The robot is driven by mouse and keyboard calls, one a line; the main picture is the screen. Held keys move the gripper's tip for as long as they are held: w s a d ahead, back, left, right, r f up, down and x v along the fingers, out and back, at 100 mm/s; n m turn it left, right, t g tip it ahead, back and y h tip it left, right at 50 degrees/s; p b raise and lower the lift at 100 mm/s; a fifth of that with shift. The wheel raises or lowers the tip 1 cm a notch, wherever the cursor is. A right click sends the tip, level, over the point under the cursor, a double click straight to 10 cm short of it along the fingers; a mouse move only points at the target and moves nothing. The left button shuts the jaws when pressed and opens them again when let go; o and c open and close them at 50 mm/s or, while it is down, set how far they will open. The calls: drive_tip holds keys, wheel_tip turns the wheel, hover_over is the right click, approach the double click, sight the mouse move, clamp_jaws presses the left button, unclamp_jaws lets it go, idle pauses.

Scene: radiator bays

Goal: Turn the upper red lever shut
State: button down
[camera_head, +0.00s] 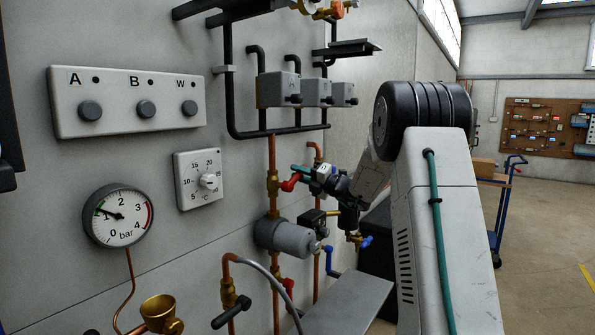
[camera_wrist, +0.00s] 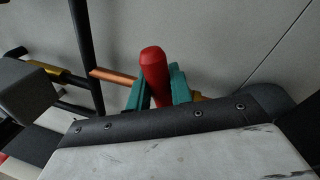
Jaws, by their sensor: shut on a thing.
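The upper red lever (camera_head: 289,184) sits on a brass valve (camera_head: 272,184) on the vertical copper pipe. In the head view it sticks out to the right of the pipe. My gripper (camera_head: 302,172), with green fingers, is shut on this lever. In the wrist view the lever's rounded red end (camera_wrist: 153,65) stands up between the two green fingers of my gripper (camera_wrist: 160,90). The lever's lower part and the valve body are largely hidden by the gripper there. A second red lever (camera_head: 288,285) is lower down, partly hidden by a grey hose.
A grey pump (camera_head: 284,238) is just below my gripper. A blue-handled valve (camera_head: 331,260) is to its lower right. Grey boxes (camera_head: 279,90) and black pipes are above. A gauge (camera_head: 118,215) and thermostat (camera_head: 197,180) are on the left wall. Open floor is at right.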

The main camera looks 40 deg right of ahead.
drive_tip(key=shift+w+d+f+m+t+h, duration=0.2)
drive_tip(key=shift+f+m, duration=0.3)
drive_tip(key=shift+m, duration=0.5)
drive_tip(key=shift+s+d+f+m+t+h, duration=0.2)
drive_tip(key=shift+f+m, duration=0.25)
drive_tip(key=shift+m, duration=0.55)
drive_tip(key=shift+w+f+m+h, duration=0.1)
drive_tip(key=shift+f+m+h, duration=0.3)
drive_tip(key=shift+m, duration=0.6)
drive_tip(key=shift+f, duration=0.2)
drive_tip(key=c, duration=1.3)
unclamp_jaws()
drive_tip(key=v, duration=0.7)
drive_tip(key=shift+s, duration=0.35)
drive_tip(key=shift+d+f, duration=0.1)
